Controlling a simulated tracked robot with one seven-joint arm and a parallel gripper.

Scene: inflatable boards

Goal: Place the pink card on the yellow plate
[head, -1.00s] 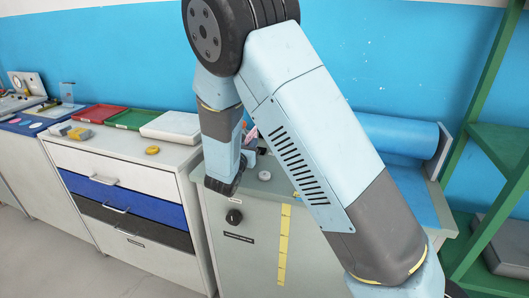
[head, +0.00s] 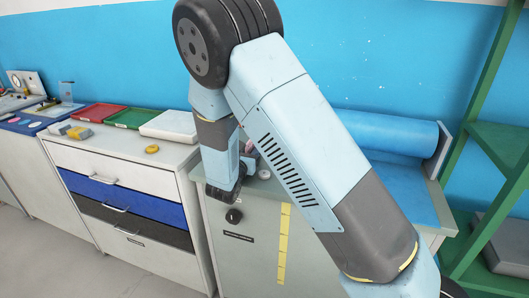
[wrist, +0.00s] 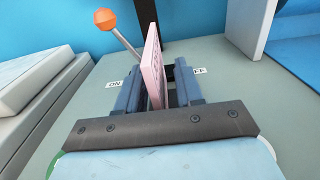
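The pink card (wrist: 155,68) stands on edge between the two fingers of my gripper (wrist: 158,85) in the wrist view and reaches past their tips. A gap shows on the card's right side, so the fingers look open around it; contact on the left is unclear. In the head view, only a sliver of the card (head: 250,147) shows by my gripper (head: 246,162), above the grey-green cabinet, partly hidden by my arm. A small round yellow piece (head: 151,149) lies on the drawer cabinet to the left; it may be the yellow plate.
An orange-knobbed lever (wrist: 106,19) stands just left of the card, beside ON and OFF labels. The drawer cabinet holds a red tray (head: 97,113), a green tray (head: 130,118) and a pale box (head: 170,126). A blue roll (head: 390,131) lies at right.

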